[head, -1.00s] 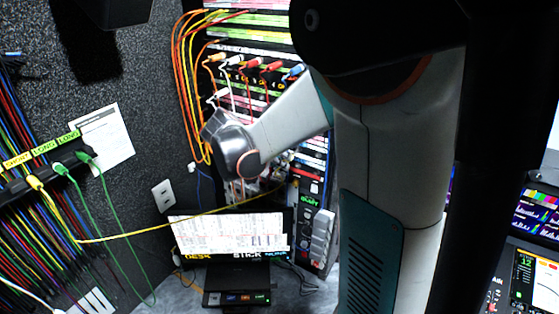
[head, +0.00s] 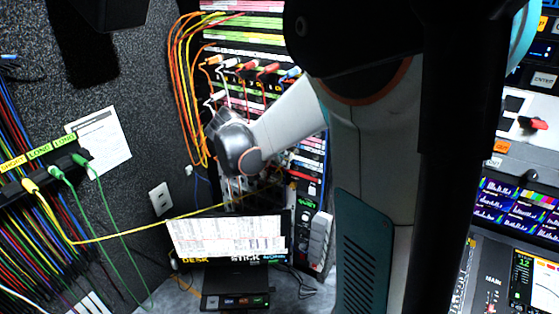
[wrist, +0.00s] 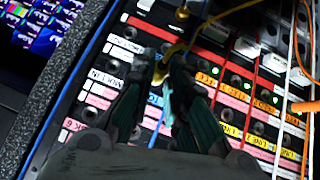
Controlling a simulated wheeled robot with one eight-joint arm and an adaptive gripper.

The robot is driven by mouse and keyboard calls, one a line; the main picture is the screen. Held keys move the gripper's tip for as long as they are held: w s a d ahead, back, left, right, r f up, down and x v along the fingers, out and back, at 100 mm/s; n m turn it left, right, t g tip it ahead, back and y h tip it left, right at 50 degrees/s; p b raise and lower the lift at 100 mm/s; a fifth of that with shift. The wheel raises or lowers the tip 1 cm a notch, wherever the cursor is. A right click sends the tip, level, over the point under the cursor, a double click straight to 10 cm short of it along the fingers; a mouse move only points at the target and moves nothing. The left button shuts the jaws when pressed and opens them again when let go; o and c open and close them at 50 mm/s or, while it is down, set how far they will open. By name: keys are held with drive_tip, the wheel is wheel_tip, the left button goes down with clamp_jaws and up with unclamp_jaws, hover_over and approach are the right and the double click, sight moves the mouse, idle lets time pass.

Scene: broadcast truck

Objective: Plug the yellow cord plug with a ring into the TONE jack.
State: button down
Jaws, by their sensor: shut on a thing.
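My gripper (wrist: 165,70) is shut on the yellow plug (wrist: 161,68) in front of the labelled jack panel in the wrist view. The fingers cover much of the plug; its ring and tip cannot be made out. Its yellow cord (wrist: 226,13) runs up and right from the fingers. In the head view the yellow cord (head: 150,228) stretches from the left wall hanger to the rack, and my wrist hides the fingers. The jack panel (wrist: 195,105) has rows of dark jacks with white, pink, yellow and orange labels. I cannot identify the TONE label; one partly covered label begins "TO".
Other cords are plugged in along the panel's right side, with white and orange cords (wrist: 303,50) crossing it. A blue cord (wrist: 75,75) lies along its left edge. A monitor (head: 228,238) stands below the rack. Green cords (head: 110,225) hang from the cord hanger (head: 45,172).

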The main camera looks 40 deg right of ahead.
drive_tip(key=shift+w+d, duration=0.2)
drive_tip(key=shift+d, duration=0.3)
drive_tip(key=shift+w+d, duration=0.15)
drive_tip(key=shift+d, duration=0.35)
drive_tip(key=c, duration=1.5)
unclamp_jaws()
drive_tip(key=shift+r, duration=0.1)
drive_tip(key=v, duration=1.2)
